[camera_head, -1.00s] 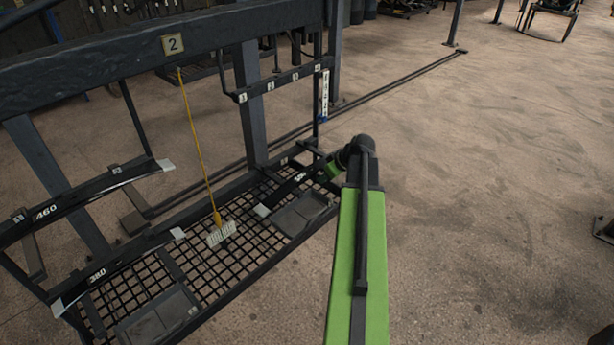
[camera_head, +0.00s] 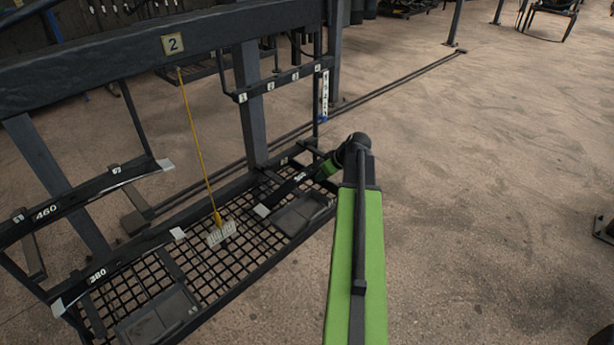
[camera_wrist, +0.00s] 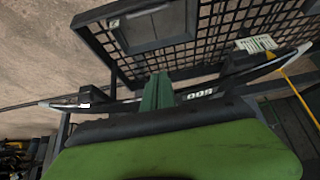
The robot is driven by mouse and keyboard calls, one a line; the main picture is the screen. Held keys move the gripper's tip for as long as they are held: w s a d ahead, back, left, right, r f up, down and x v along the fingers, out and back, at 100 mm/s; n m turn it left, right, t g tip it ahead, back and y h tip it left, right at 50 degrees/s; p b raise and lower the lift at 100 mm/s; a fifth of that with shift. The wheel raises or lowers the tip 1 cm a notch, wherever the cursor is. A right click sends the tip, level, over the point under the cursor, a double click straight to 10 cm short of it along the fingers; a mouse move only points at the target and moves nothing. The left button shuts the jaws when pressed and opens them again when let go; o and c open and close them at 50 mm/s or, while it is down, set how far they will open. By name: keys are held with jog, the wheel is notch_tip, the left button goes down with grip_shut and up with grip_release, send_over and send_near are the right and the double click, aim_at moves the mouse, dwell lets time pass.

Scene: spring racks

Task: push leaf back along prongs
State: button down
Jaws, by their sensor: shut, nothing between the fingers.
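A dark curved leaf (camera_head: 282,194) with a white number and a pale tip lies at the right end of the rack in the head view. In the wrist view the leaf (camera_wrist: 232,82) runs across the picture, its number upside down and its pale ends at left and right. My gripper (camera_wrist: 157,78) is shut and empty, its green fingers overlapping the middle of the leaf. I cannot tell whether they touch it.
Leaves marked 460 (camera_head: 88,197) and 380 (camera_head: 115,262) rest at the left of the rack. A mesh shelf (camera_head: 200,283) with grey trays (camera_head: 302,213) lies below. The floor at right is open.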

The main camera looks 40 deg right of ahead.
aim_at(313, 170)
jog(key=shift+w, duration=5.25)
jog(key=shift+s+a, duration=0.15)
jog(key=shift+s, duration=2.95)
